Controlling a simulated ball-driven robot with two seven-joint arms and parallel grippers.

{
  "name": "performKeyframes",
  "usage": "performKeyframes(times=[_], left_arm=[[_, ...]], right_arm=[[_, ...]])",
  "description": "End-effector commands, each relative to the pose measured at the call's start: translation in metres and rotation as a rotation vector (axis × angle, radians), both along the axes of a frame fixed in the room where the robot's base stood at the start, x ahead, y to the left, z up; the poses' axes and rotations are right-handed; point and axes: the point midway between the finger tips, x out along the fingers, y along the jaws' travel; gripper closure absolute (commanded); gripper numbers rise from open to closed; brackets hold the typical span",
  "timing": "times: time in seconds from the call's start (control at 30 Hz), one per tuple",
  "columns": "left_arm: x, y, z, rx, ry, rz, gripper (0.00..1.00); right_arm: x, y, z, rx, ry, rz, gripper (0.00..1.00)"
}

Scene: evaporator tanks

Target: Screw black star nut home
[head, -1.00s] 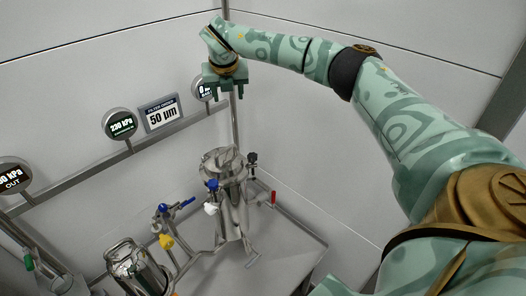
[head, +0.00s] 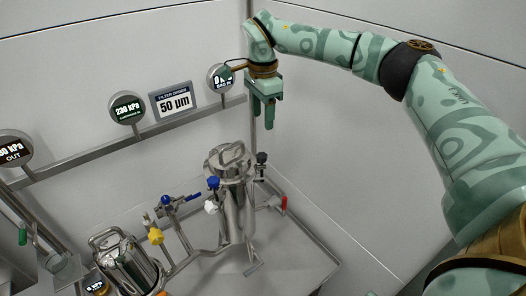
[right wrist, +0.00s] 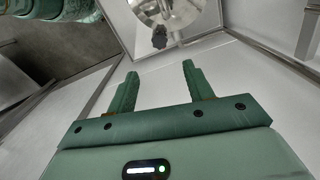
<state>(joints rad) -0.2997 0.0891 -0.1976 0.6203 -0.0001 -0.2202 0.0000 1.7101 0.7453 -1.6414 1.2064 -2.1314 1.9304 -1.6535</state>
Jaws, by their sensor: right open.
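The black star nut (head: 261,158) is a small dark knob at the upper right of the steel filter housing (head: 234,205). It also shows in the right wrist view (right wrist: 159,38), beyond my fingertips and in front of the round shiny lid. My right gripper (head: 262,122) is open and empty, its fingers pointing down, above the nut in the picture and apart from it. In the right wrist view my two green fingers (right wrist: 160,69) stand well apart with nothing between them. How far the nut's thread is engaged is too small to tell. My left gripper is out of view.
A blue-handled valve (head: 213,183) sits on the housing's left and a red handle (head: 284,204) to its right. A second steel vessel (head: 127,262) stands at lower left. Gauges and a sign (head: 172,102) line the wall rail. A vertical pole (head: 249,135) stands behind my gripper.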

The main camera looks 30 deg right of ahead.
Motion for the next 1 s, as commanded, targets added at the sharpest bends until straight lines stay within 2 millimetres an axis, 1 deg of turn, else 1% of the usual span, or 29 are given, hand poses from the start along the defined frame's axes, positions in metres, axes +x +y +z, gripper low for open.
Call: performKeyframes(times=[0.03, 0.1, 0.3, 0.4, 0.5, 0.6, 0.9, 0.93, 0.97, 1.0], left_arm=[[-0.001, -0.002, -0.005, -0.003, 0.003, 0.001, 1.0], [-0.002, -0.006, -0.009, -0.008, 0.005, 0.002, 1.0], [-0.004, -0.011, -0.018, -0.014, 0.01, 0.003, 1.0], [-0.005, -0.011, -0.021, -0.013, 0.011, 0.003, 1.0], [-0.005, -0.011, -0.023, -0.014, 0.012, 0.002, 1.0], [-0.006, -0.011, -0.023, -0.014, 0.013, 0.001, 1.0], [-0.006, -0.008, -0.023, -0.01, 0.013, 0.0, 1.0], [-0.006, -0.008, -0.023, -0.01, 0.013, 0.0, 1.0], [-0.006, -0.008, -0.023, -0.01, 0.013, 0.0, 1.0], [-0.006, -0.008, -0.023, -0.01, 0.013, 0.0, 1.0]], right_arm=[[-0.001, 0.0, -0.018, 0.0, 0.005, 0.002, 0.48], [-0.001, 0.0, -0.037, 0.001, 0.006, 0.0, 0.48], [-0.001, 0.0, -0.085, 0.0, 0.003, 0.0, 0.48], [-0.001, 0.001, -0.103, 0.0, 0.003, 0.0, 0.48], [0.0, 0.001, -0.115, 0.0, 0.002, -0.002, 0.48], [0.0, 0.001, -0.122, 0.0, -0.001, -0.001, 0.48], [0.0, 0.0, -0.124, -0.001, -0.001, -0.001, 0.48], [0.0, 0.0, -0.124, -0.001, -0.001, -0.001, 0.51], [0.0, 0.0, -0.124, -0.001, -0.001, -0.001, 0.59], [0.0, 0.0, -0.124, -0.001, -0.001, -0.001, 0.71]])
